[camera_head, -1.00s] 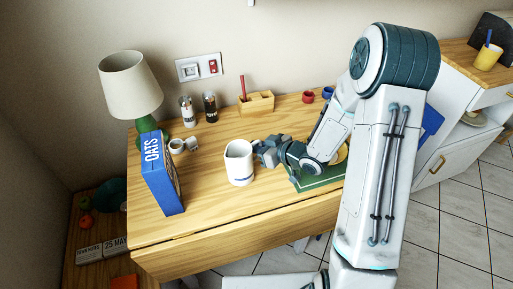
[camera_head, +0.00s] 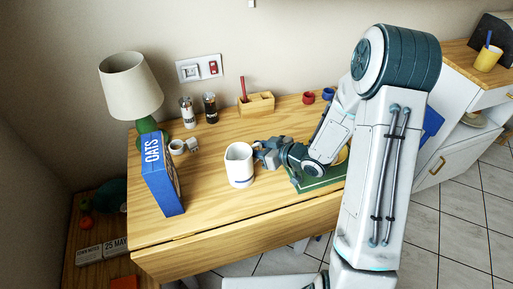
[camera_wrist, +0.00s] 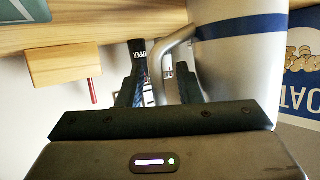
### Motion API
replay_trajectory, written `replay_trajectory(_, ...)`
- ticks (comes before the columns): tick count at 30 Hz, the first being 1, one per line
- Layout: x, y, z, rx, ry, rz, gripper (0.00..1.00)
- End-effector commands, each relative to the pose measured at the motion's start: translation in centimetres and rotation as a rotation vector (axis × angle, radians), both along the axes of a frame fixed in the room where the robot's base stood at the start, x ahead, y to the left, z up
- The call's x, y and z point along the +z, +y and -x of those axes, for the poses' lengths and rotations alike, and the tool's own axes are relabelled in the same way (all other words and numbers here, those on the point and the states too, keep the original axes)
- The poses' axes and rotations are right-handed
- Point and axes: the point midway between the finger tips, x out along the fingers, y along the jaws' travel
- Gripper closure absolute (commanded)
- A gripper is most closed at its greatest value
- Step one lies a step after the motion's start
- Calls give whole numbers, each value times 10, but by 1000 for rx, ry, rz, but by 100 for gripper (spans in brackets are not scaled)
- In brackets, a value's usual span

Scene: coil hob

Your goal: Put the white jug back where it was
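The white jug (camera_head: 239,166) with a blue band near its base stands upright on the wooden table (camera_head: 215,215), right of the oats box. My gripper (camera_head: 259,152) is at the jug's right side. In the wrist view, which is upside down, the jug (camera_wrist: 236,55) fills the upper right. Its handle (camera_wrist: 160,65) lies between my two fingers (camera_wrist: 160,82), which are spread apart with gaps visible around the handle. The jug's base is cut off in the wrist view.
The blue oats box (camera_head: 162,176) stands left of the jug. The table in front of the jug is clear.

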Motion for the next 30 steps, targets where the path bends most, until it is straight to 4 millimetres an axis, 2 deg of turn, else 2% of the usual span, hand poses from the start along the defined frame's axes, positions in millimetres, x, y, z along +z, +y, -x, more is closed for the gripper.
replay_trajectory(9,27,-51,39,-7,-1,1,68)
replay_trajectory(18,42,-80,63,-4,0,1,68)
replay_trajectory(21,44,-85,63,-19,-1,29,68)
replay_trajectory(25,47,-100,50,-105,4,153,68)
replay_trajectory(30,65,-136,33,-319,43,384,68)
